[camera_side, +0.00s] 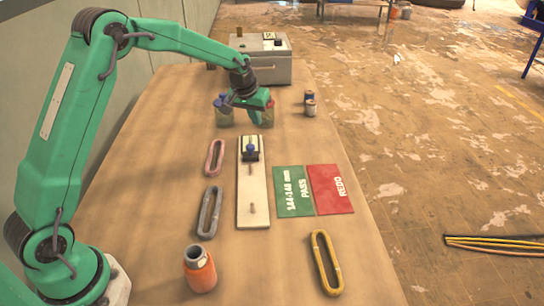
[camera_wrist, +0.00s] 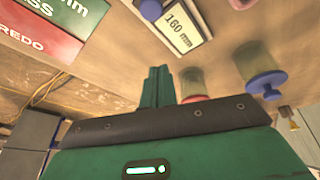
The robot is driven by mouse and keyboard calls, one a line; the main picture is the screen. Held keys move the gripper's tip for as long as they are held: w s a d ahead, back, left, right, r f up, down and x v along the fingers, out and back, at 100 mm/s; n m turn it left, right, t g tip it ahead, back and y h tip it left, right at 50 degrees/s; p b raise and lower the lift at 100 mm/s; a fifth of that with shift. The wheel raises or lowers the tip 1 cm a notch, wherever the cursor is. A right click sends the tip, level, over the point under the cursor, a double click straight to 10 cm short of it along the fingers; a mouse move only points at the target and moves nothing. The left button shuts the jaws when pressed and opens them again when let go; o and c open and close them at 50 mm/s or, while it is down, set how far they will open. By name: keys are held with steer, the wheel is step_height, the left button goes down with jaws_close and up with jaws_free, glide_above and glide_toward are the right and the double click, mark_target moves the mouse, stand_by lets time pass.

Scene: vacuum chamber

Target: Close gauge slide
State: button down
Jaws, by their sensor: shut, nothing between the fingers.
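The gauge (camera_side: 252,195) is a long pale board lying on the table, with two upright pegs. Its slide (camera_side: 250,156) is at the far end and carries a blue knob (camera_side: 252,148). My gripper (camera_side: 260,120) is beyond the far end of the gauge, above the table and near two jars. In the wrist view my gripper's fingers (camera_wrist: 157,85) are together and empty, apart from the slide and knob.
A blue-lidded jar (camera_side: 223,117) and a red-lidded jar (camera_side: 268,114) stand close to my gripper. Red (camera_side: 215,157), grey (camera_side: 209,212) and yellow (camera_side: 326,262) links lie around the gauge. Green PASS (camera_side: 293,191) and red REDO (camera_side: 331,189) mats are right. An orange bottle (camera_side: 201,271) stands in front.

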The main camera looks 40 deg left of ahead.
mark_target(258, 156)
steer(key=x, duration=0.5)
steer(key=shift+a+f, duration=0.2)
steer(key=shift+s+d+f, duration=0.1)
steer(key=shift+s+d, duration=0.1)
steer(key=shift+s, duration=0.4)
steer(key=shift+s+d+f, duration=0.1)
steer(key=shift+s+d, duration=0.1)
steer(key=shift+s, duration=0.45)
steer(key=shift+s+d, duration=0.25)
steer(key=shift+s, duration=0.35)
steer(key=s+d, duration=0.3)
steer(key=shift+s+d, duration=0.2)
steer(key=shift+s, duration=0.1)
steer(key=shift+f, duration=0.1)
